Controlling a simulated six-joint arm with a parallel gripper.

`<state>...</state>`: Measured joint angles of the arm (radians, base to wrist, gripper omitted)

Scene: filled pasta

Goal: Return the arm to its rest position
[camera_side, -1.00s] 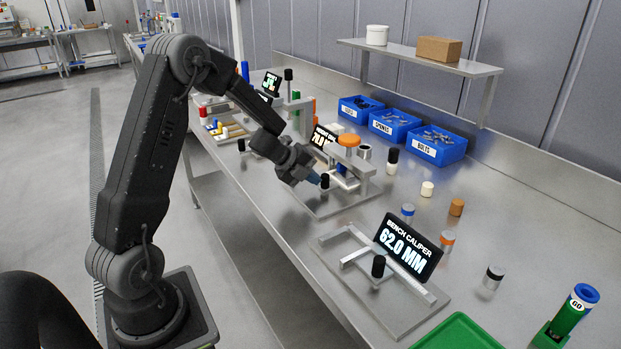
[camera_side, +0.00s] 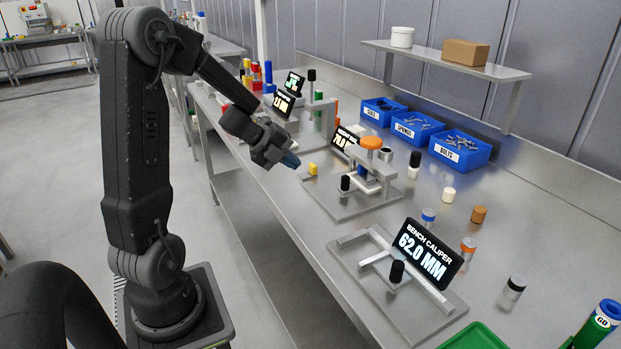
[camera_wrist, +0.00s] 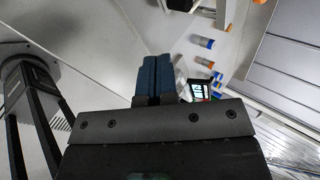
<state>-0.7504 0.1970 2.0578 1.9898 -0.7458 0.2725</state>
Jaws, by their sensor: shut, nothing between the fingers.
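My gripper (camera_side: 292,161) is in the air near the front edge of the steel bench (camera_side: 262,205), left of the gauge with the orange-topped knob (camera_side: 371,143). Its blue fingertips are together with nothing between them. In the wrist view the two blue fingers (camera_wrist: 153,78) lie side by side, closed. The arm is partly folded, with the elbow high above its base and the forearm reaching toward the bench.
A bench caliper (camera_side: 424,252) reading 62.0 MM stands in the foreground, with a green tray (camera_side: 472,337) beyond its near corner. Blue bins (camera_side: 459,149) line the back. The floor left of the bench is clear.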

